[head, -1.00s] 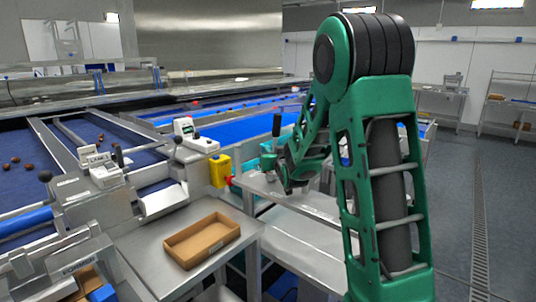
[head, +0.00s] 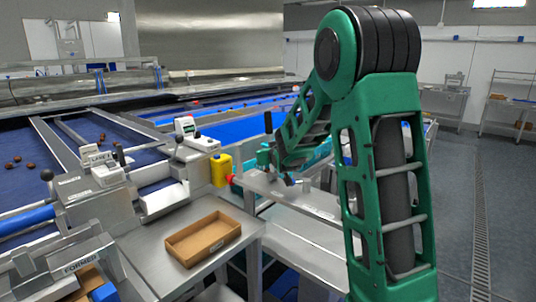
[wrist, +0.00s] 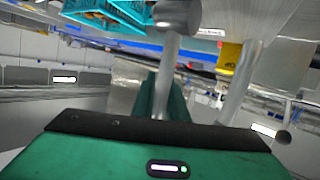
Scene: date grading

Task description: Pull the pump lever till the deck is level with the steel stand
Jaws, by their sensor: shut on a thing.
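My gripper (head: 278,160) is in the middle of the head view, at the far end of my green arm. It is shut on the pump lever, whose dark upright grip (head: 268,122) rises beside it. In the wrist view a steel rod with a round metal head (wrist: 178,16) stands between the green fingers. A narrow steel surface (head: 318,200) lies just below the gripper, with turquoise crates (head: 318,157) behind it. My arm hides part of this area, and I cannot tell the deck's height against the steel stand.
A cardboard tray (head: 203,238) sits on a steel table (head: 235,262) in front. A conveyor with several dates (head: 22,163) is at left. Floor is open at right.

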